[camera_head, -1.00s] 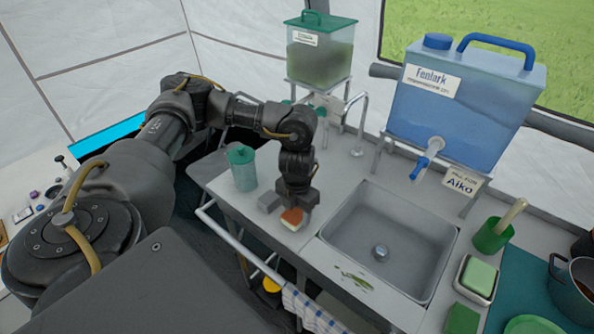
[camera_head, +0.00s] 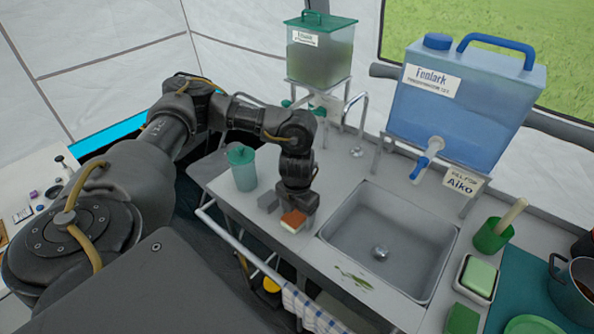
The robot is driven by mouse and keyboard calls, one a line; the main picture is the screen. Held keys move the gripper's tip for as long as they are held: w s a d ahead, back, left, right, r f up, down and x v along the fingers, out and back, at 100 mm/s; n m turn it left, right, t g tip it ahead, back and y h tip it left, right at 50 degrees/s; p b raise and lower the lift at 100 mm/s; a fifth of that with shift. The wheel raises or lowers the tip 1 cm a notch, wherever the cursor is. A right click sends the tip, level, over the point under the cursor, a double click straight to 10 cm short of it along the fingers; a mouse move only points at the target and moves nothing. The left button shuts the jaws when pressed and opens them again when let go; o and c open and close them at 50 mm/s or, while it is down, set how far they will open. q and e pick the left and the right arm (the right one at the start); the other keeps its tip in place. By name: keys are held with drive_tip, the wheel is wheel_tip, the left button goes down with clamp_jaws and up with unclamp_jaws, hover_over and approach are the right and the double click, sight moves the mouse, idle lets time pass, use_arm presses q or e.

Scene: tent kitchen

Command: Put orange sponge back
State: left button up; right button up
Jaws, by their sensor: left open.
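The orange sponge (camera_head: 292,221), with a pale lower side, is on the counter left of the sink, near the counter's front edge. My left gripper (camera_head: 296,209) points down right over the sponge, at its far side. It is open; its fingertips are mostly hidden, so I cannot tell whether they touch the sponge. My right gripper is out of view.
The sink (camera_head: 385,213) is to the right. A green sponge in a white dish (camera_head: 477,277) lies beyond it.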

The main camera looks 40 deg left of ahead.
sight(297, 214)
use_arm(q)
drive_tip(key=shift+r, duration=0.55)
wheel_tip(297, 214, up, 11)
idle(0.4)
